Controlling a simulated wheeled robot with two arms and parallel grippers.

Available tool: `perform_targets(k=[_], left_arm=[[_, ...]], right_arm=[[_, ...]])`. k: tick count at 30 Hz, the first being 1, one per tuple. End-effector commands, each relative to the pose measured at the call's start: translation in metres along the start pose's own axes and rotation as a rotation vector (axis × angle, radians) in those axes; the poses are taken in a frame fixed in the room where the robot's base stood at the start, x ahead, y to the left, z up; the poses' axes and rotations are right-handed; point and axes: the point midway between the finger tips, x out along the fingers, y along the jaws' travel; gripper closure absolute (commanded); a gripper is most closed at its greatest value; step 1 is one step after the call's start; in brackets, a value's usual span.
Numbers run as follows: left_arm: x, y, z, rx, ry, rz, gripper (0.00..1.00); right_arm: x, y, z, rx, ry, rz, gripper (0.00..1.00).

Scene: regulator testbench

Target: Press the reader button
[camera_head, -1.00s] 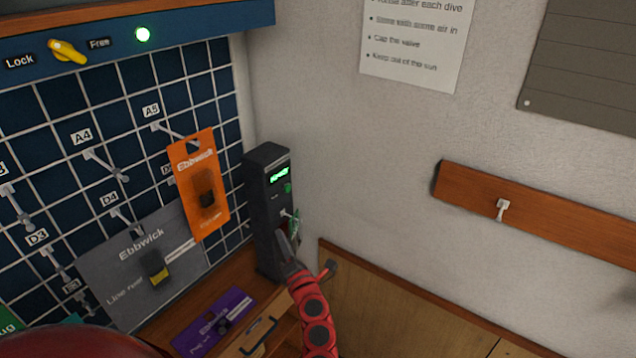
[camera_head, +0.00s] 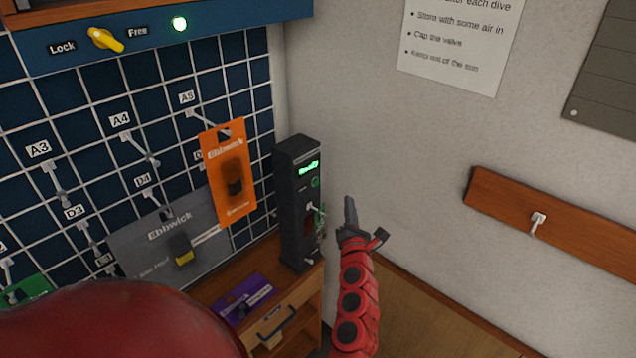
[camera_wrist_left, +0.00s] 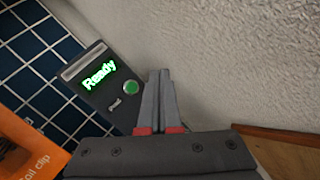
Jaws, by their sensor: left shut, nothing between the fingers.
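The reader is a tall dark box (camera_head: 292,215) standing at the corner of the pegboard and the wall. Its lit green display reads "Ready", and a round green button (camera_head: 315,182) sits just below. In the left wrist view, the display (camera_wrist_left: 99,76) and green button (camera_wrist_left: 130,87) show clearly. My left gripper (camera_head: 350,202) is shut and empty, just right of the reader and slightly below button height in the picture. In the left wrist view its fingertips (camera_wrist_left: 160,75) appear right of the button, with a gap between them in the picture. My right gripper is not seen.
An orange package (camera_head: 230,175) hangs on the pegboard left of the reader, beside a grey one (camera_head: 160,245). A purple package (camera_head: 243,297) lies on the wooden cabinet below. A wooden rail with a hook (camera_head: 537,222) is on the right wall.

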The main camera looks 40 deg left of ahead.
Motion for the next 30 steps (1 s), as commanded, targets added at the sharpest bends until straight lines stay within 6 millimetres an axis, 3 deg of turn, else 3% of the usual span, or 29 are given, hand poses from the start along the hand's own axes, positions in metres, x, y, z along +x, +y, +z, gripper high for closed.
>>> perform_targets(k=[15,30], left_arm=[[0.047,0.036,-0.034,0.002,0.003,0.004,1.00],[0.057,0.042,-0.041,0.002,0.000,0.002,1.00]], right_arm=[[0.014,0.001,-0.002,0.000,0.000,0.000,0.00],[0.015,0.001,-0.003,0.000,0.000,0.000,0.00]])
